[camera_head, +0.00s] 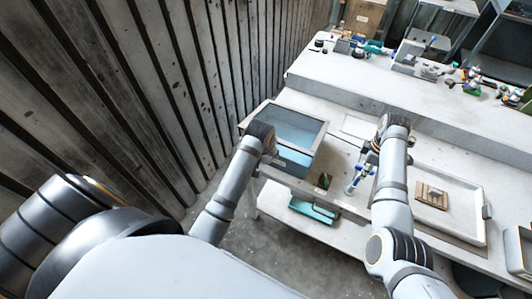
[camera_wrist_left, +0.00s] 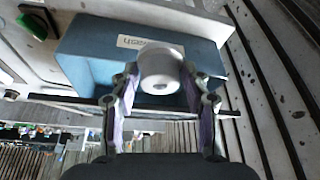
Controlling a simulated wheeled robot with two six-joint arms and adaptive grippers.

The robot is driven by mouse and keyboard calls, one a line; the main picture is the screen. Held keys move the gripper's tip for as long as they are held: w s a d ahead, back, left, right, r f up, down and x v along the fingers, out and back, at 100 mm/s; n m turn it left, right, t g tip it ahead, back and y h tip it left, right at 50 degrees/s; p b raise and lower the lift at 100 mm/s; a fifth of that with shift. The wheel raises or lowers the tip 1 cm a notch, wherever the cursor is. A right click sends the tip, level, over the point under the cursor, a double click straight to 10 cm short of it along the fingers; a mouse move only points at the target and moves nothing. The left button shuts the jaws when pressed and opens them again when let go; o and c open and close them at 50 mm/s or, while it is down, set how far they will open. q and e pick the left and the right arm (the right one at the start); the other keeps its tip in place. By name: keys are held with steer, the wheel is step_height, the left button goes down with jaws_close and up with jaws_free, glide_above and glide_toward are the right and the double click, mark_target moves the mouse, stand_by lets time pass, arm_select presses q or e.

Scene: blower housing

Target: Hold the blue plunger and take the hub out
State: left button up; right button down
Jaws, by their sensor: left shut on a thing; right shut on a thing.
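A blue box (camera_head: 296,156) with a clear top stands at the back left of the table. Its blue face with a white label fills much of the left wrist view (camera_wrist_left: 90,65). A white round part (camera_wrist_left: 160,70), likely the hub, stands out from that face. My left gripper (camera_wrist_left: 159,105) is shut on this part, one finger on each side. In the head view, its fingers are hidden at the box's near left side. My right gripper (camera_head: 367,160) is right of the box, shut on a slim blue-and-white thing (camera_head: 351,186); whether this is the plunger I cannot tell.
A small green-topped block (camera_head: 324,181) sits at the table's front edge and shows in the left wrist view (camera_wrist_left: 33,26). A white tray (camera_head: 462,225) holding a tan block (camera_head: 431,196) lies at right. Several small items stand on the raised rear shelf. A slatted wall is close at left.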

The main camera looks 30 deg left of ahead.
arm_select(q)
steer(key=shift+w, duration=0.1)
arm_select(e)
steer(key=c, duration=1.2)
jaws_free()
steer(key=shift+f, duration=0.1)
step_height(320, 180, up, 12)
